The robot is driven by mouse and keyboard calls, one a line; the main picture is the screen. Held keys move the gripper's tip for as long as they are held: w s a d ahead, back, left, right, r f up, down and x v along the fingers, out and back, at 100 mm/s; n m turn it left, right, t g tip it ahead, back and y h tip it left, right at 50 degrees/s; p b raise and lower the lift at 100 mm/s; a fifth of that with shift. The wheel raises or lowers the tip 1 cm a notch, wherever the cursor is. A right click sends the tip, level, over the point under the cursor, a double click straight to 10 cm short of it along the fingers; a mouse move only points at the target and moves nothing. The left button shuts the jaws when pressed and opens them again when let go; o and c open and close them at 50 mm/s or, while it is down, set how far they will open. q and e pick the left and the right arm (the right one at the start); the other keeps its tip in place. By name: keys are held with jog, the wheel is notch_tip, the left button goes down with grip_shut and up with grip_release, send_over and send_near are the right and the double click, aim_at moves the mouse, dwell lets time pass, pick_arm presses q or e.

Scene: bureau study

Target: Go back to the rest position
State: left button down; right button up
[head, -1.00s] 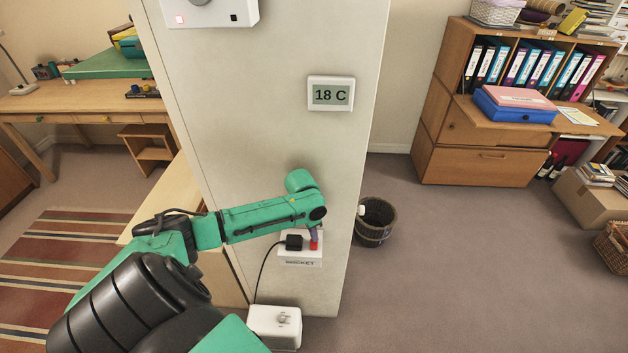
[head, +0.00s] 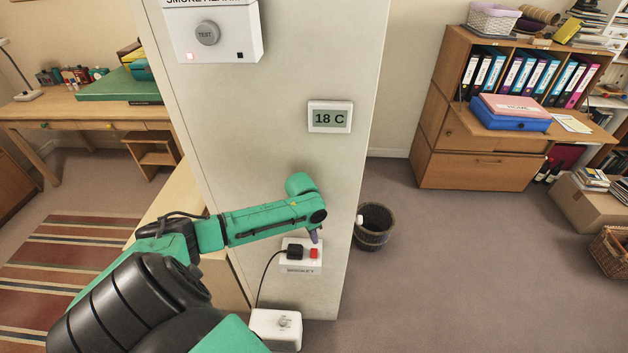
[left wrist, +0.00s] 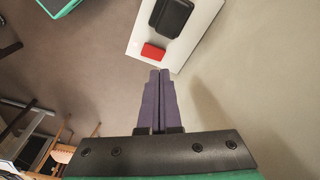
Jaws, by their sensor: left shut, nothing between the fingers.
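My left arm reaches in from the left in the head view, in front of a pale wall panel. Its gripper (head: 315,237) points down just above the red switch (head: 314,253) of the socket plate (head: 301,268). In the left wrist view the two fingers (left wrist: 159,75) are together and empty. Their tips are close to the red switch (left wrist: 153,51) on the white plate, with a small visible gap. A black plug (head: 295,252) sits in the socket beside the switch. My right gripper is not in view.
A white box (head: 275,328) with a dial stands at the panel's foot, joined by a cord to the plug. A thermostat reading 18 C (head: 330,117) and a smoke alarm (head: 213,42) are on the panel. A wicker bin (head: 373,228) stands to the right. Open floor lies beyond.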

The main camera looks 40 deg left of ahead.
pick_arm(q)
notch_tip(320, 180, up, 2)
jog(key=shift+r+p, duration=0.25)
jog(key=shift+p, duration=0.8)
